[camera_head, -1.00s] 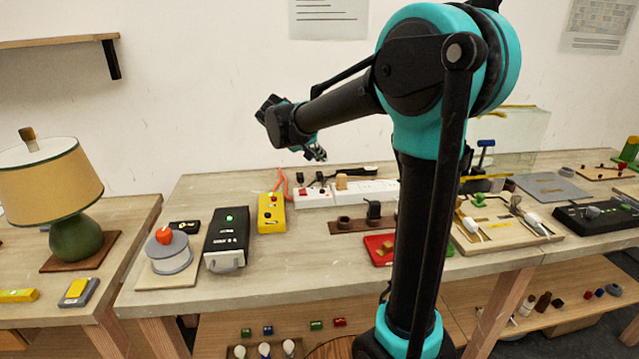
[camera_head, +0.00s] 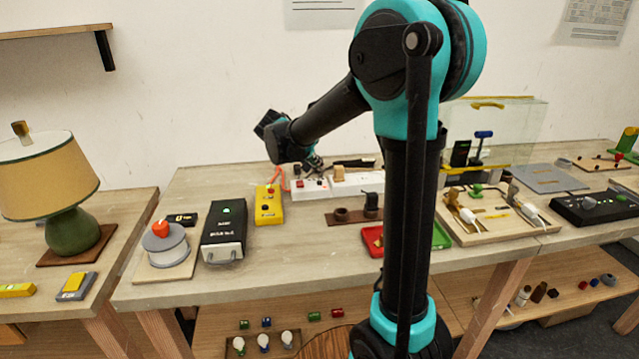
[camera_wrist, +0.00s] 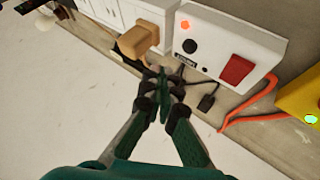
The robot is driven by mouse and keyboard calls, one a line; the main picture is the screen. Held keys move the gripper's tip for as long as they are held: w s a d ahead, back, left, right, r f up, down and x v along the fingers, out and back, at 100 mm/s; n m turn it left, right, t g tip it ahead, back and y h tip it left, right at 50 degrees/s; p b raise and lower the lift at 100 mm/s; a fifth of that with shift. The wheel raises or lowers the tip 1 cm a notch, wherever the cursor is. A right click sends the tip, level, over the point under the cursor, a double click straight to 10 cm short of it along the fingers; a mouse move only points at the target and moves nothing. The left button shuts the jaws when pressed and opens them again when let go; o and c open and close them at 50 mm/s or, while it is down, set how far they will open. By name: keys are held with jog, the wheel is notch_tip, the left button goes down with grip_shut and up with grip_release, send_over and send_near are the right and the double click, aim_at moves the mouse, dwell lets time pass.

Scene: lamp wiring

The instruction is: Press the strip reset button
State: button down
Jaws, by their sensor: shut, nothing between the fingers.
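The white power strip (camera_head: 345,181) lies along the back of the table, and its end section (camera_wrist: 213,40) shows in the wrist view. That section carries a red rocker switch (camera_wrist: 236,69), a round black button (camera_wrist: 190,46) with a small dark label beside it, and a lit orange lamp (camera_wrist: 184,24). My gripper (camera_head: 315,164) hangs just above the strip in the head view. In the wrist view my gripper (camera_wrist: 163,82) is shut and empty, its tips beside the strip's edge in the picture, near the black button. I cannot tell whether they touch anything.
A tan plug block (camera_wrist: 139,39) stands on the strip close to my fingers. A yellow box (camera_head: 269,204) with an orange cord (camera_wrist: 250,105) is beside the strip's end. A black box (camera_head: 224,230) stands farther left. The table front is mostly clear.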

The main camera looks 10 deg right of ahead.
jog(key=shift+f, duration=1.4)
jog(key=shift+f, duration=0.1)
dwell(0.3)
jog(key=shift+f, duration=0.3)
jog(key=shift+f, duration=0.4)
dwell(0.7)
jog(key=shift+r, duration=0.85)
jog(key=shift+r, duration=2.45)
